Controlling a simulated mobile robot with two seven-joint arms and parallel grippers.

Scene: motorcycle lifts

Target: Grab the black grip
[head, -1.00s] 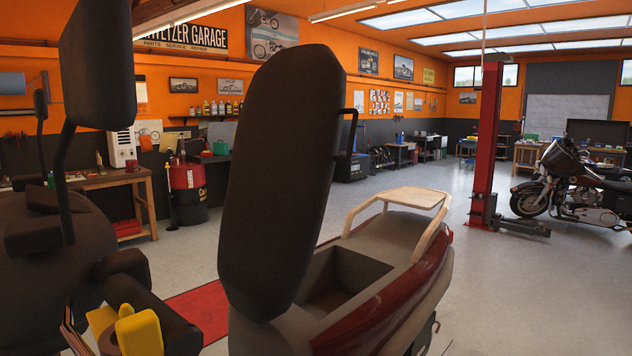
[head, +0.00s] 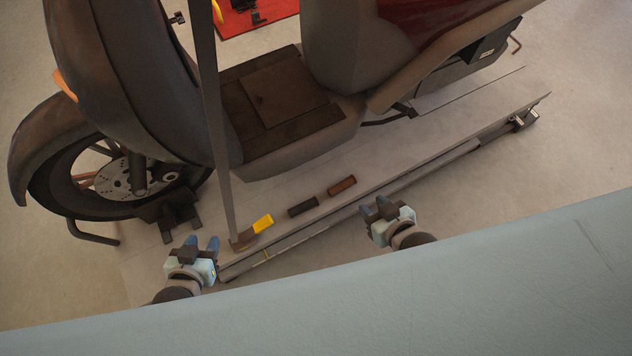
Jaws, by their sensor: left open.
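The black grip (head: 303,206) lies on the light lift platform beside the scooter (head: 270,120), between a yellow grip (head: 264,224) and a brown grip (head: 342,186). My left gripper (head: 203,243) is open and empty, to the left of the yellow grip and nearer the bottom of the view. My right gripper (head: 380,209) looks open and empty, to the right of the black grip and just below the brown one. Neither gripper touches a grip.
A grey upright strap or post (head: 213,120) rises left of the yellow grip. The scooter's front wheel (head: 95,180) stands at the left. A red mat (head: 255,18) lies beyond.

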